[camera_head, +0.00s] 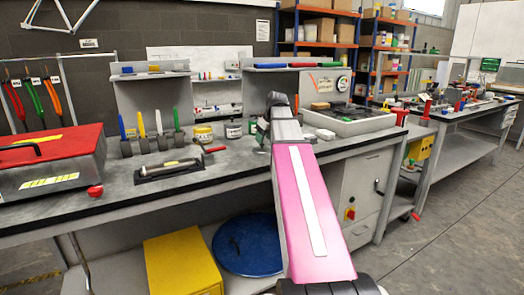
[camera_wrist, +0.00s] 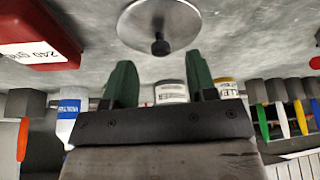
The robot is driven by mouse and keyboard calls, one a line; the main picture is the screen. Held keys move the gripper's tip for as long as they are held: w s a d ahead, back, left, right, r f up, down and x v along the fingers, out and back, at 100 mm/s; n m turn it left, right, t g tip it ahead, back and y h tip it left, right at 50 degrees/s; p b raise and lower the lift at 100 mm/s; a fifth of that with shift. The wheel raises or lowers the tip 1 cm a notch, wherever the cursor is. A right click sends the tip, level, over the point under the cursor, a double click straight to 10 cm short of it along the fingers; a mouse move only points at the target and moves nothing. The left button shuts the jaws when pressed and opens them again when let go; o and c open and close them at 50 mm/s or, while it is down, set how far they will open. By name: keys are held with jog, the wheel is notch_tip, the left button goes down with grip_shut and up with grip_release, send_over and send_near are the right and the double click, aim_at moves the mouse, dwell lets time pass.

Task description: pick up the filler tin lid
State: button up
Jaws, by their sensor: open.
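The filler tin lid appears to be the round pale grey disc (camera_wrist: 137,22) with a dark knob in its middle, lying on the grey bench top in the wrist view. My gripper (camera_wrist: 160,66) is open, with two green fingers apart and nothing between them. The lid is just beyond the fingertips, roughly centred between them, and not touched. Two tins, one grey-white (camera_wrist: 172,93) and one with a yellow label (camera_wrist: 227,88), show past the fingers. In the head view my arm hides most of the gripper, and I cannot make out the lid.
A red block labelled 240 grit (camera_wrist: 38,38) and a blue-labelled bottle (camera_wrist: 72,108) are left in the wrist view. In the head view, several coloured-handled tools (camera_head: 142,130) and a sanding tool (camera_head: 172,168) are left of my arm. A grey tray unit (camera_head: 350,122) is to the right.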

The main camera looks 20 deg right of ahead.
aim_at(262, 147)
jog(key=shift+x, duration=1.55)
grip_shut()
